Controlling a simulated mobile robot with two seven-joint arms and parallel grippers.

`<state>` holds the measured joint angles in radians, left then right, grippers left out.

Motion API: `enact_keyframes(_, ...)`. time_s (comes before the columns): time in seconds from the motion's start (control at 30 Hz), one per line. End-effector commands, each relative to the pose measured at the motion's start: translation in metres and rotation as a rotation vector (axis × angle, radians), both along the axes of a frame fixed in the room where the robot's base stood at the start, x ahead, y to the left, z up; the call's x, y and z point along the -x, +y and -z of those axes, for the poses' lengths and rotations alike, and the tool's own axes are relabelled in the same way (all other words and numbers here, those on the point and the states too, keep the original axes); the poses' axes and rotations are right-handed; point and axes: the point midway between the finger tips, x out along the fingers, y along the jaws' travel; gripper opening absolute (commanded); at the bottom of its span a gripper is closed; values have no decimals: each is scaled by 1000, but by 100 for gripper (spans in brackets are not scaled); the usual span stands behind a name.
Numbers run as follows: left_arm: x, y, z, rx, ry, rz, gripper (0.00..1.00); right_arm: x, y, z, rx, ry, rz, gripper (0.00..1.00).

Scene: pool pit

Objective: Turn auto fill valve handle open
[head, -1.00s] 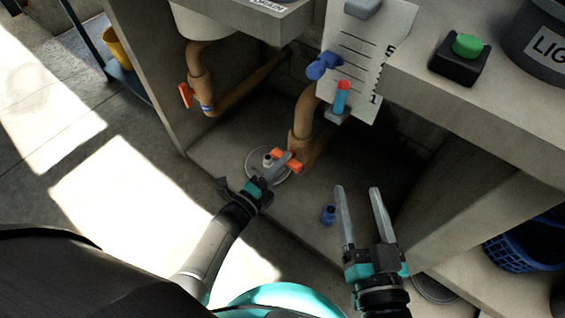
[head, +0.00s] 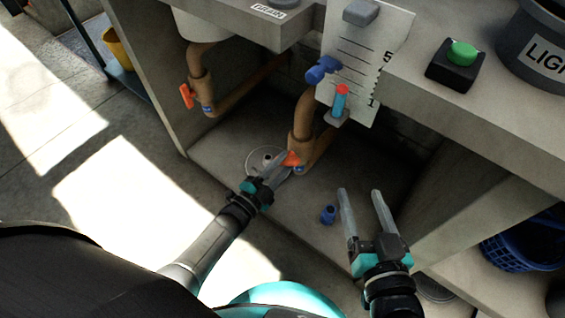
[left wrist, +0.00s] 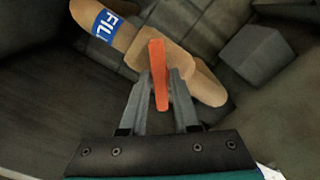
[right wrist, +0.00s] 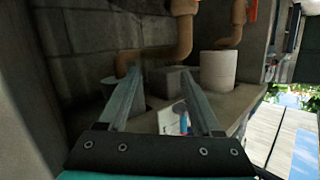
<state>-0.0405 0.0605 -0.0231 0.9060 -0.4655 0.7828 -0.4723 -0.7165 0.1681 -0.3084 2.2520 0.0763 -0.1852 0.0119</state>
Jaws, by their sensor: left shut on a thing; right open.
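The orange valve handle (head: 292,158) sits on the tan pipe (head: 303,122) marked with a blue FILL label (left wrist: 104,25) in the left wrist view. My left gripper (head: 284,165) is shut on this handle (left wrist: 158,62); the handle stands between the two fingers in the left wrist view and its upper end shows beyond them. My right gripper (head: 358,191) is open and empty, to the right of the valve and clear of it. Its fingers are apart in the right wrist view (right wrist: 161,75).
Another orange handle (head: 187,96) is on the pipe at left. A small blue bottle-like piece (head: 328,214) stands on the floor left of my right gripper. A concrete counter (head: 480,95) overhangs at right.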

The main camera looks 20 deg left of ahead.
Motion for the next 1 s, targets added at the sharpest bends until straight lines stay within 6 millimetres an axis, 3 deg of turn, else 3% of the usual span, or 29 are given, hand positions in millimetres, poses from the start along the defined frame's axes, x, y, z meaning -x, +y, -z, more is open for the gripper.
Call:
enact_keyframes(0.6,0,1,1,538,197,-1,0,0,-6,8,49,79,-2,66)
enact_keyframes(1.0,0,1,1,773,282,-2,0,-2,-8,6,59,89,-1,66)
